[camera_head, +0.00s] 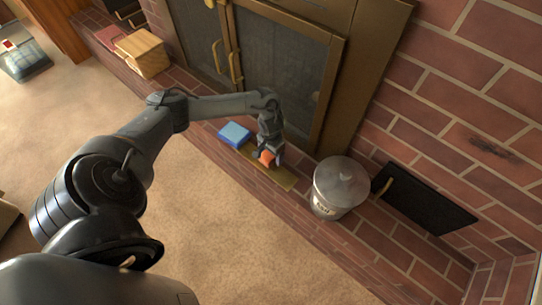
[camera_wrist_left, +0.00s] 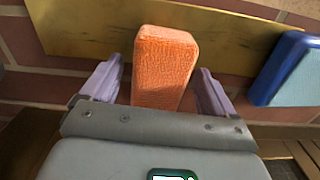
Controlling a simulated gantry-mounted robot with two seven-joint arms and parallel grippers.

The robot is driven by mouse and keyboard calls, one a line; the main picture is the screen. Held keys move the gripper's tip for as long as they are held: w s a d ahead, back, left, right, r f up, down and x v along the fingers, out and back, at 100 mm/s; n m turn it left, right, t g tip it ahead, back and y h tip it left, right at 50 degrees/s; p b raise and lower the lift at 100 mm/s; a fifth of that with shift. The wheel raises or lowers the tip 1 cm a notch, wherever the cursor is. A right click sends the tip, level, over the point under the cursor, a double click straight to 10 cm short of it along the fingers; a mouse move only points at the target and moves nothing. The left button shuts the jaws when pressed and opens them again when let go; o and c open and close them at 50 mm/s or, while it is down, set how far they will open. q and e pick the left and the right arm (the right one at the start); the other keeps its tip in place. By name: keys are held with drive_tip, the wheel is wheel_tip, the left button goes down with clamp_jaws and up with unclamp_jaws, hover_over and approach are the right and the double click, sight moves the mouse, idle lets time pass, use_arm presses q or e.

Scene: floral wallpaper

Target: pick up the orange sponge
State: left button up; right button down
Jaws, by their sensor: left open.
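The orange sponge (camera_head: 267,157) sits on a flat gold-coloured board (camera_head: 283,178) on the brick ledge, partly hidden by my left gripper (camera_head: 272,150) in the head view. In the left wrist view the sponge (camera_wrist_left: 163,68) is a textured orange block between the two purple-grey fingers of my left gripper (camera_wrist_left: 160,88). The fingers are open, one on each side, with small gaps to the sponge. My right gripper is not in view.
A blue block (camera_head: 234,134) lies on the ledge left of the sponge; it also shows in the left wrist view (camera_wrist_left: 290,70). A grey lidded metal bin (camera_head: 340,187) stands to the right. A glass-doored fireplace (camera_head: 280,70) rises behind. A wooden box (camera_head: 143,53) sits far left.

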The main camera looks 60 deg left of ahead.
use_arm(q)
drive_tip(key=c, duration=1.1)
drive_tip(key=shift+o, duration=0.2)
drive_tip(key=shift+r, duration=0.15)
wheel_tip(320, 180, up, 9)
drive_tip(key=p, duration=0.6)
drive_tip(key=shift+r+p, duration=0.4)
drive_tip(key=shift+p, duration=0.15)
